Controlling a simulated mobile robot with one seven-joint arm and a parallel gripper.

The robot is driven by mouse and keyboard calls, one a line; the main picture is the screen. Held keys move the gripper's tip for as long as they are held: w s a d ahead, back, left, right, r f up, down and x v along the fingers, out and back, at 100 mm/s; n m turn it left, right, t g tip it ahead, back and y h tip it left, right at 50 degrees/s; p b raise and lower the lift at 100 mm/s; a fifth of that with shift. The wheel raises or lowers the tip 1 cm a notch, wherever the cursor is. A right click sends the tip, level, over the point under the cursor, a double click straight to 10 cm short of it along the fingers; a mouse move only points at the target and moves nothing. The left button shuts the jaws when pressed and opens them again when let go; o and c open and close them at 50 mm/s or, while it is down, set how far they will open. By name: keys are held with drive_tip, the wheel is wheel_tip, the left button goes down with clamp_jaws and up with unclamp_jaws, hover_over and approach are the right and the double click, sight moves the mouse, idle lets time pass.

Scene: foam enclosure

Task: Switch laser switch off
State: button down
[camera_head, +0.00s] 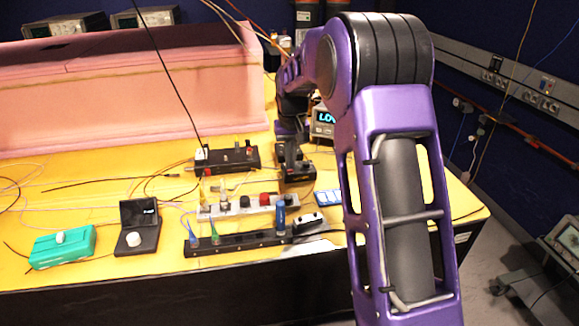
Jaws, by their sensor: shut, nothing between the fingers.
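My purple arm reaches over the right part of the yellow table, and its dark end comes down there. My gripper (292,160) is small and dark at the end of it, shut and empty, close above a black block (298,177). I cannot tell whether it touches the block. Behind it and to its right stands a small instrument with a lit blue display (324,118), partly hidden by my arm. No switch is clearly marked as the laser switch, and its position cannot be read.
A black box (227,160), a silver rail with knobs (243,207) and a black strip (235,242) lie nearby. A green box (62,247) and a black knob box (138,228) stand at left. Pink foam (130,85) walls the back. Loose cables cross the table.

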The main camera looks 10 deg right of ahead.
wheel_tip(320, 180, up, 6)
drive_tip(key=p, duration=0.4)
drive_tip(key=shift+r, duration=0.25)
